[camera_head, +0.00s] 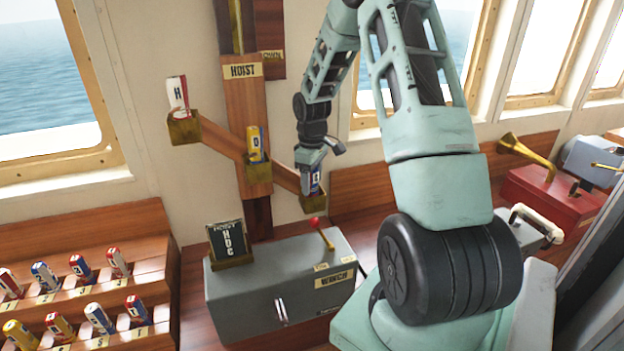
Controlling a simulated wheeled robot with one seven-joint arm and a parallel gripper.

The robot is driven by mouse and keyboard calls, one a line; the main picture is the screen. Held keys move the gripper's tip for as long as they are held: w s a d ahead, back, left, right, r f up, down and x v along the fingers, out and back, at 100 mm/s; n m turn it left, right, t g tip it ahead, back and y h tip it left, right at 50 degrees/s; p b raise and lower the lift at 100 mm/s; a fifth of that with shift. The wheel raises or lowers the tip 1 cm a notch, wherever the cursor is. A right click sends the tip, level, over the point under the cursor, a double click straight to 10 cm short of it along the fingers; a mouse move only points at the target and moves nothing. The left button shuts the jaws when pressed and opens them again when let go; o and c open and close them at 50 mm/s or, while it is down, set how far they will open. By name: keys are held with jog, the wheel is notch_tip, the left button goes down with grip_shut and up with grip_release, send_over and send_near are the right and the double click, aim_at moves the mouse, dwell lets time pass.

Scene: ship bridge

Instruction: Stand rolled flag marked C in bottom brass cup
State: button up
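A rolled flag (315,182), blue with white and red, is at the bottom brass cup (314,203), on the right end of the hoist's slanting wooden arm. Its letter is too small to read surely. It looks roughly upright, with its lower end hidden by the cup's wall. My gripper (310,173) is right at the flag's upper part and partly covers it. Whether the fingers press on the flag or stand apart from it does not show.
A flag marked H (178,95) stands in the upper left cup (184,130). A yellow flag (256,142) stands in the middle cup (259,175). Below are a grey box (270,290) with a red-knobbed lever (318,228) and an order card (227,241). A rack (110,345) holds several flags.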

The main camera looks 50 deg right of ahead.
notch_tip(320, 180, up, 17)
jog(key=b, duration=0.4)
jog(key=shift+r, duration=0.2)
dwell(0.3)
jog(key=s+a+f+n+b, duration=0.1)
jog(key=a+f, duration=0.2)
jog(key=a, duration=1.1)
jog(key=s+a+f+n+b, duration=0.1)
jog(key=a+f, duration=0.2)
jog(key=a, duration=1.1)
jog(key=s+a+f+n+b, duration=0.1)
jog(key=s+a+f, duration=0.2)
jog(key=s+a, duration=0.5)
jog(key=s+a+f+n, duration=0.1)
jog(key=s+a+f, duration=0.3)
jog(key=s+a, duration=0.4)
jog(key=s, duration=0.5)
jog(key=shift+f+n+y+b, duration=0.25)
jog(key=shift+n+y+b, duration=0.05)
jog(key=shift+n+b, duration=0.1)
jog(key=shift+w+a, duration=0.1)
jog(key=shift+c, duration=0.3)
